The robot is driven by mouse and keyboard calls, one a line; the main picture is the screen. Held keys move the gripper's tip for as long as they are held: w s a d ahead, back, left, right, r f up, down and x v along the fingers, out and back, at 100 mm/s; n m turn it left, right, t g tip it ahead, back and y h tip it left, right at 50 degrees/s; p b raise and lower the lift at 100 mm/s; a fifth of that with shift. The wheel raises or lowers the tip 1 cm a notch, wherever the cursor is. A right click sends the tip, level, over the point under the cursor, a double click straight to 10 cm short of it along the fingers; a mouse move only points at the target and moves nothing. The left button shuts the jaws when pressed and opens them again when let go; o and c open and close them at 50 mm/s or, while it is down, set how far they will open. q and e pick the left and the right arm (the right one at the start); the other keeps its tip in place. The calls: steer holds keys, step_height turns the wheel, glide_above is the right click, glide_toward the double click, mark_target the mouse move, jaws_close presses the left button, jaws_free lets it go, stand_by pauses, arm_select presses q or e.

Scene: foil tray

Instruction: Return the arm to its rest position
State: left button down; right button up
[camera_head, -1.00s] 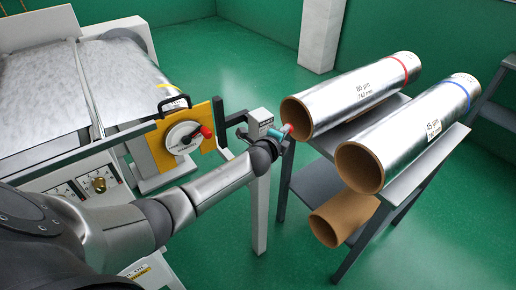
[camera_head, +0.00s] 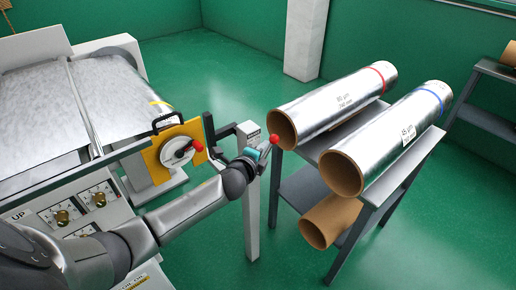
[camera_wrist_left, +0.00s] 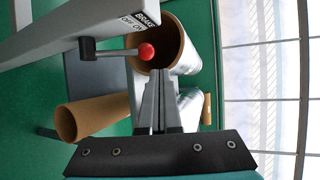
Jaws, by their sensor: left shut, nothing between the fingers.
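My left gripper (camera_head: 266,147) is at the middle of the head view, beside the post with the brake sign. In the left wrist view its two fingers (camera_wrist_left: 158,75) are together with nothing between them. The red ball knob (camera_head: 274,139) of the brake lever is just beyond the fingertips. In the left wrist view the knob (camera_wrist_left: 146,52) sits on a grey lever arm below the "BRAKE OFF ON" label, and the fingertips appear apart from it. My right gripper is not in view.
Foil rolls on cardboard cores (camera_head: 335,110) (camera_head: 395,140) lie on a grey rack, with a bare core (camera_head: 330,222) below. A yellow plate with a dial (camera_head: 172,148) and red handle is left of my gripper. Green floor is open behind.

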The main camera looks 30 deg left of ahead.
arm_select(q)
steer(key=shift+a+r+v, duration=0.25)
steer(key=shift+r+v, duration=0.2)
steer(key=shift+v, duration=1.95)
steer(key=s+f+n+g+b, duration=0.1)
steer(key=s+f+n+g, duration=0.15)
steer(key=s+f, duration=0.6)
steer(key=s+f+n+g+b, duration=0.1)
steer(key=s+f+n+g, duration=0.15)
steer(key=f, duration=1.05)
steer(key=s+f+n+g+b, duration=0.25)
steer(key=s+f, duration=0.35)
steer(key=f, duration=0.5)
steer(key=s+d+f+n+g, duration=0.2)
steer(key=s+f, duration=0.3)
steer(key=s, duration=0.5)
steer(key=s+d+f+n+g+h+b, duration=0.1)
steer(key=s+d+f+n+g, duration=0.1)
steer(key=s+f, duration=0.4)
steer(key=s+d+f+n+g+b, duration=0.1)
steer(key=s+d+f+n, duration=0.3)
steer(key=s, duration=1)
step_height(320, 180, down, 2)
steer(key=shift+s+d+f+n+g+h, duration=0.1)
steer(key=shift+s+d+n+g+h, duration=0.25)
steer(key=shift+g, duration=0.2)
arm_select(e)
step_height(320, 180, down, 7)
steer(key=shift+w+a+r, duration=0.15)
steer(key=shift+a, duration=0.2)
